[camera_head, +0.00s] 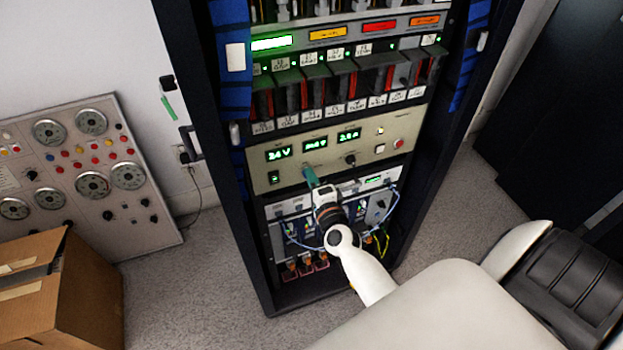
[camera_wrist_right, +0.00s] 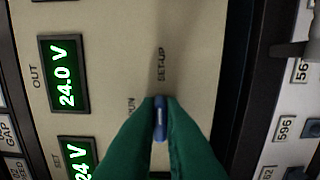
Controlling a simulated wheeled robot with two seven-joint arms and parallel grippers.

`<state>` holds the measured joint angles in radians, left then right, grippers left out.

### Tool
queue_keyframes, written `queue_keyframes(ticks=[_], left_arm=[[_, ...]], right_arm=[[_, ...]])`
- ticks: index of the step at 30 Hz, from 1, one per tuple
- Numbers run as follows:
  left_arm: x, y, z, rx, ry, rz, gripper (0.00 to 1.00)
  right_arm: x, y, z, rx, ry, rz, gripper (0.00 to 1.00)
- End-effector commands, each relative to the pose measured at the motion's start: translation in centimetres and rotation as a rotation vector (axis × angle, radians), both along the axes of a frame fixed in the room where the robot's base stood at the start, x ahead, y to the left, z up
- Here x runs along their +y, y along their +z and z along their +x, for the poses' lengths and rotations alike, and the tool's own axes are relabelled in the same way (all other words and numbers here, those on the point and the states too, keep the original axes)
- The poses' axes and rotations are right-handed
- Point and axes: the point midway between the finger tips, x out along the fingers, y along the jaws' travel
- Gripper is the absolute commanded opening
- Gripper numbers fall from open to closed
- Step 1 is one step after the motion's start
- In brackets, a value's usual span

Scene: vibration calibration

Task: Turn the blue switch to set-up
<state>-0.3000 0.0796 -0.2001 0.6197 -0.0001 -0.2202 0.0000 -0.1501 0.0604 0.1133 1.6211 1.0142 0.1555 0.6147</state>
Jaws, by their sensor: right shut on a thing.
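The blue switch (camera_wrist_right: 160,118) sits on the beige panel (camera_wrist_right: 115,55) in the right wrist view. My right gripper (camera_wrist_right: 160,105) has green fingers, shut on the switch from both sides. The switch's white line runs up and down in this view, roughly towards the SET-UP label (camera_wrist_right: 162,63) above it. The RUN label (camera_wrist_right: 131,105) lies to the left, partly covered by a finger. In the head view my right gripper (camera_head: 309,177) reaches the lower left of the beige panel (camera_head: 330,171), and the switch is hidden there. My left gripper is not in view.
The panel is in a dark rack (camera_head: 210,130), with green displays (camera_head: 348,135) and a black knob (camera_head: 350,160) nearby. Cabled modules (camera_head: 380,203) lie below. A gauge panel (camera_head: 75,165) and a cardboard box (camera_head: 75,300) stand at left.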

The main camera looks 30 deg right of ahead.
Motion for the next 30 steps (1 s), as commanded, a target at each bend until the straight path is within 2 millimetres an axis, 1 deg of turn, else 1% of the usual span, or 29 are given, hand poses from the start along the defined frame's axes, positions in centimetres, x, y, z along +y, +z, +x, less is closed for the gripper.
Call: queue_keyframes(ticks=[6, 18, 19, 22, 23, 30], left_arm=[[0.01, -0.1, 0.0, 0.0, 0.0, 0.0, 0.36], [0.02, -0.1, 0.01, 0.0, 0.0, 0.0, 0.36], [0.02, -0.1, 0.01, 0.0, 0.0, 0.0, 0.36], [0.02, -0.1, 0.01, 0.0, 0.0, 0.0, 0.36], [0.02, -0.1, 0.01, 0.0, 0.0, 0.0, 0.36], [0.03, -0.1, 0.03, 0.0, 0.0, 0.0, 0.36]], right_arm=[[-0.03, -0.05, -0.03, -0.008, -0.001, 0.036, 0.0], [-0.02, -0.06, -0.02, -0.009, -0.001, 0.042, 0.0], [-0.02, -0.06, -0.02, -0.009, -0.001, 0.041, 0.11], [-0.02, -0.06, -0.02, -0.009, -0.001, 0.041, 0.28], [-0.02, -0.06, -0.02, -0.009, -0.001, 0.04, 0.3], [0.01, -0.05, -0.04, -0.008, 0.0, 0.039, 0.3]])
